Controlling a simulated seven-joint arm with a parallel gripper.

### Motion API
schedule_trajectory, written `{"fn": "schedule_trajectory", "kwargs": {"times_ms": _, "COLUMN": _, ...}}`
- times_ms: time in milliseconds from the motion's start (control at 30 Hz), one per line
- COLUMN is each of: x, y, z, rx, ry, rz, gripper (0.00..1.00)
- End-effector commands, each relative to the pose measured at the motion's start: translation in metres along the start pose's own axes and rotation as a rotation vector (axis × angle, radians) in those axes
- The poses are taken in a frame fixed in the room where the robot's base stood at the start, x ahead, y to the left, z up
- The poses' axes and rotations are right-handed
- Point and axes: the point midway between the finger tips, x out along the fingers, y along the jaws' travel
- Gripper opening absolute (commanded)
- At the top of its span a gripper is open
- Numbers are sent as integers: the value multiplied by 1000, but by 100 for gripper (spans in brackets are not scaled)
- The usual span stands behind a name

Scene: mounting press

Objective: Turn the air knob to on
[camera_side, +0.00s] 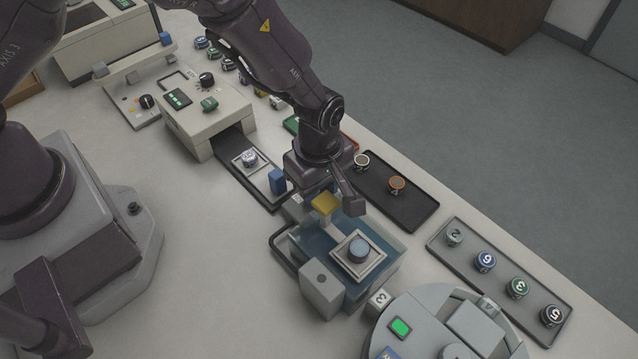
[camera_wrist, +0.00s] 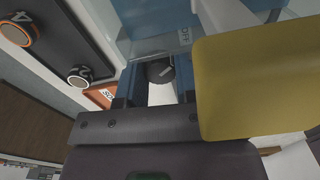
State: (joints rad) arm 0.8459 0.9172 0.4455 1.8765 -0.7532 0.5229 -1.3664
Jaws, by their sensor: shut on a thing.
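In the side view my gripper (camera_side: 328,183) is low at the back edge of the blue see-through station (camera_side: 318,252). I cannot tell exactly which mark the pointer line meets.
A black tray (camera_side: 410,208) with two round pieces lies behind. A blue block (camera_side: 278,181) stands left. A round grey machine (camera_side: 435,335) is front right.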

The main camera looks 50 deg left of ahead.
Motion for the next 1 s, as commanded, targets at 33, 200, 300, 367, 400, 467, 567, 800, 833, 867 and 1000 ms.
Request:
{"fn": "schedule_trajectory", "kwargs": {"times_ms": 33, "x": 0, "y": 0, "z": -1, "rx": 64, "ry": -2, "rz": -1, "gripper": 7}}
{"fn": "schedule_trajectory", "kwargs": {"times_ms": 200, "x": -1, "y": 0, "z": 0, "rx": 265, "ry": -2, "rz": 0, "gripper": 7}}
{"fn": "schedule_trajectory", "kwargs": {"times_ms": 300, "x": -1, "y": 0, "z": 0, "rx": 309, "ry": -1, "rz": 0, "gripper": 7}}
{"fn": "schedule_trajectory", "kwargs": {"times_ms": 367, "x": -1, "y": 0, "z": 0, "rx": 314, "ry": -1, "rz": 0, "gripper": 7}}
{"fn": "schedule_trajectory", "kwargs": {"times_ms": 400, "x": -1, "y": 0, "z": 0, "rx": 313, "ry": -1, "rz": 0, "gripper": 7}}
{"fn": "schedule_trajectory", "kwargs": {"times_ms": 467, "x": -1, "y": 0, "z": 0, "rx": 312, "ry": -1, "rz": 0, "gripper": 7}}
{"fn": "schedule_trajectory", "kwargs": {"times_ms": 567, "x": -1, "y": 0, "z": 0, "rx": 310, "ry": -1, "rz": 0, "gripper": 33}}
{"fn": "schedule_trajectory", "kwargs": {"times_ms": 800, "x": 0, "y": 0, "z": 0, "rx": 309, "ry": -1, "rz": 0, "gripper": 57}}
{"fn": "schedule_trajectory", "kwargs": {"times_ms": 833, "x": 0, "y": 0, "z": 0, "rx": 309, "ry": -1, "rz": 0, "gripper": 57}}
{"fn": "schedule_trajectory", "kwargs": {"times_ms": 867, "x": 0, "y": 0, "z": 0, "rx": 309, "ry": -1, "rz": 0, "gripper": 57}}
{"fn": "schedule_trajectory", "kwargs": {"times_ms": 1000, "x": -4, "y": 0, "z": 0, "rx": 309, "ry": -1, "rz": 1, "gripper": 57}}
